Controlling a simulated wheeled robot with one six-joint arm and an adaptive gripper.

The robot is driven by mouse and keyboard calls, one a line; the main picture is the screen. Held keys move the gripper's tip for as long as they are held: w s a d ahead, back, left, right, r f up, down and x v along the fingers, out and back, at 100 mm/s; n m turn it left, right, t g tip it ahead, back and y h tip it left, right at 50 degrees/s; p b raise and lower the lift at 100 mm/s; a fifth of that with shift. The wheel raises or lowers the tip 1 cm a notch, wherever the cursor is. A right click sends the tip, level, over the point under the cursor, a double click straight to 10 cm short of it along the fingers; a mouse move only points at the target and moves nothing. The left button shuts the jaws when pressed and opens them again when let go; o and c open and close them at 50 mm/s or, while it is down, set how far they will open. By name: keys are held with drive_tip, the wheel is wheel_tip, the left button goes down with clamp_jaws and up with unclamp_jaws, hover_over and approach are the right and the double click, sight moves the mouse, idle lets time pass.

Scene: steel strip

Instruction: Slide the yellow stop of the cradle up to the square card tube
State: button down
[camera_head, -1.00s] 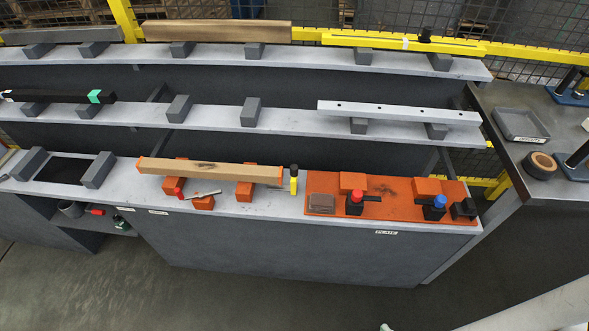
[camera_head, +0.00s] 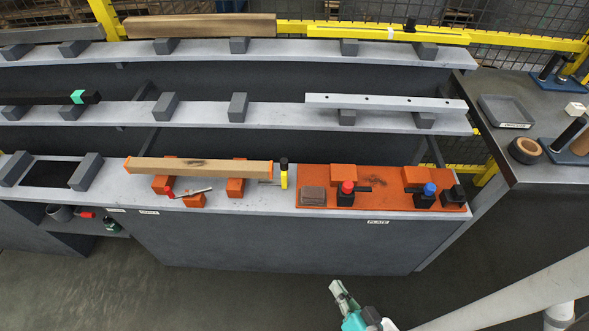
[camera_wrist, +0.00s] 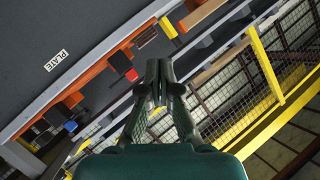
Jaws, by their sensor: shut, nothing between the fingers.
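The square card tube (camera_head: 205,170) is a long brown bar with a dark smudge. It lies on the orange blocks of the cradle (camera_head: 236,188) on the front bench in the head view. The yellow stop (camera_head: 284,180), with a black top, stands upright just beyond the tube's right end. A small gap shows between them, with a thin grey bar low in it. My gripper (camera_head: 337,287) is in front of the bench, low in the head view, well away from the stop. In the wrist view my gripper (camera_wrist: 157,68) has its fingers together and holds nothing.
An orange plate (camera_head: 384,204) with a red-capped clamp (camera_head: 347,190) and a blue-capped clamp (camera_head: 428,192) lies right of the stop. Shelves with other bars rise behind. A side table (camera_head: 540,110) stands at right. The floor in front is clear.

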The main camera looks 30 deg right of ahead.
sight(284, 172)
drive_tip(key=w+d+m+t, duration=0.1)
drive_tip(key=w+d+m, duration=0.2)
drive_tip(key=w, duration=0.7)
drive_tip(key=w+d+r+m+t, duration=0.1)
drive_tip(key=w+d+m, duration=0.2)
drive_tip(key=w+d, duration=0.3)
drive_tip(key=w+d+r+m+t, duration=0.1)
drive_tip(key=w+d+m, duration=0.3)
drive_tip(key=w, duration=1.2)
drive_tip(key=shift+w+d+t, duration=0.15)
drive_tip(key=shift+d+t, duration=0.1)
drive_tip(key=shift+t, duration=0.15)
drive_tip(key=w+a, duration=0.1)
drive_tip(key=w, duration=0.1)
drive_tip(key=shift+w+a+f, duration=0.1)
drive_tip(key=shift+w+a, duration=0.25)
drive_tip(key=shift+a, duration=0.05)
drive_tip(key=shift+w+a, duration=0.3)
drive_tip(key=shift+w, duration=0.15)
